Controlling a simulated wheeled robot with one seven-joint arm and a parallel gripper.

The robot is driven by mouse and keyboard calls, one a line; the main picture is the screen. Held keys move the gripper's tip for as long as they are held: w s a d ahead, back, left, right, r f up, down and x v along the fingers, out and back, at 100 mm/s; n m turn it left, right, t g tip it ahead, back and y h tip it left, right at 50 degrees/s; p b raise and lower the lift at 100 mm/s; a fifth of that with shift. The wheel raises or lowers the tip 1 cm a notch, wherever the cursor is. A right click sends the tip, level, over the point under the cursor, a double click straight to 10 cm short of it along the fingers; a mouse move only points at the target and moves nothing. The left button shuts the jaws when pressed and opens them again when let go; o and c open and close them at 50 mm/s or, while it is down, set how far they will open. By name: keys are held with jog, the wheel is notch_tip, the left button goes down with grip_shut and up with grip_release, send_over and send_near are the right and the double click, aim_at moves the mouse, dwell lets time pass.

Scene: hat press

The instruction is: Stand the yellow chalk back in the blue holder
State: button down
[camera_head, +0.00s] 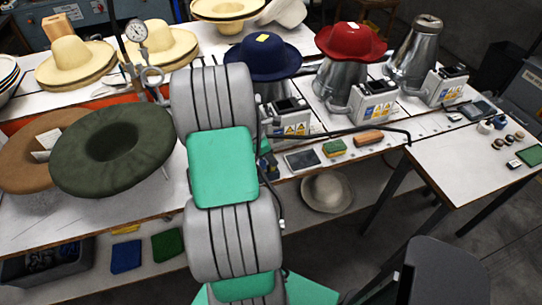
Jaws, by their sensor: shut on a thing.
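My arm rises through the middle of the view and its upper links cover part of the bench. My gripper is hidden behind these links, so I cannot see its fingers or what is between them. I cannot make out the yellow chalk. A small dark blue and green thing (267,165) shows at the right edge of my arm, on the front of the bench. It may be the blue holder, but it is partly covered and too small to tell.
A green hat (80,160) and a brown hat lie left of my arm. A blue hat (262,60) and a red hat (350,42) sit on metal presses behind. A tablet (302,160), a green-yellow sponge (334,148) and a brown block (368,138) lie right. A black hose crosses there.

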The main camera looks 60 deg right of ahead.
dwell(0.3)
jog(key=c, duration=1.3)
grip_release()
jog(key=shift+o, duration=0.2)
jog(key=p+v, duration=0.6)
jog(key=v, duration=0.1)
jog(key=shift+s+d+r, duration=0.35)
